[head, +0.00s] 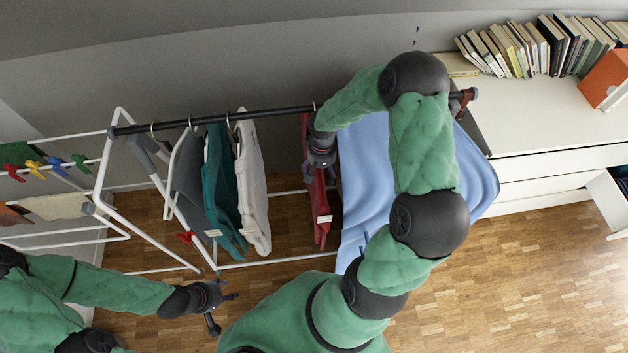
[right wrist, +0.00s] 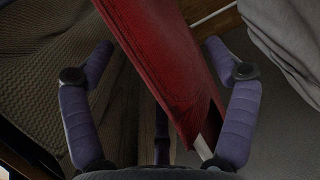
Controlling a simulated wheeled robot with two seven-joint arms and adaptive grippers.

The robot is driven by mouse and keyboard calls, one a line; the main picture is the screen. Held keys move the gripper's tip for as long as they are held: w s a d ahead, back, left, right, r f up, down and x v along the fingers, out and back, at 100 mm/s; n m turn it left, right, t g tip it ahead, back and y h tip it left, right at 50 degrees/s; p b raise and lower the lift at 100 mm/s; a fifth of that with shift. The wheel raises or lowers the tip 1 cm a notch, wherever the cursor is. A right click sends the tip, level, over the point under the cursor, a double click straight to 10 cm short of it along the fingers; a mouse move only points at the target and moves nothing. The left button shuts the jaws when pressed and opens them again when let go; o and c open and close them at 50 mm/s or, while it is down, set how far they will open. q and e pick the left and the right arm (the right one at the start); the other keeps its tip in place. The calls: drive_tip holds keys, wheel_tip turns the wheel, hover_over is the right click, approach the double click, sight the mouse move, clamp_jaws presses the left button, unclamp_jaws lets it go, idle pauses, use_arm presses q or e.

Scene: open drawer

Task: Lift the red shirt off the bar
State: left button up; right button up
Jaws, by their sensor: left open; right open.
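The red shirt (head: 317,205) hangs from the dark bar (head: 220,118), between the pale shirts and a light blue cloth. My right gripper (head: 321,165) is at its upper part, and my right arm hides some of it. In the right wrist view the red shirt (right wrist: 165,60) runs between the two open fingers of my right gripper (right wrist: 160,75), with space on both sides. The fingers are not closed on it. My left gripper (head: 228,308) is open and empty, low at the left in front of the rack.
Grey (head: 188,180), teal (head: 220,190) and cream (head: 251,185) shirts hang left of the red one. The light blue cloth (head: 365,180) hangs close on its right. A white drawer unit (head: 540,125) with books stands right. A white drying rack (head: 110,235) is left.

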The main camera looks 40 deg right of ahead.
clamp_jaws()
drive_tip(key=shift+r, duration=0.1)
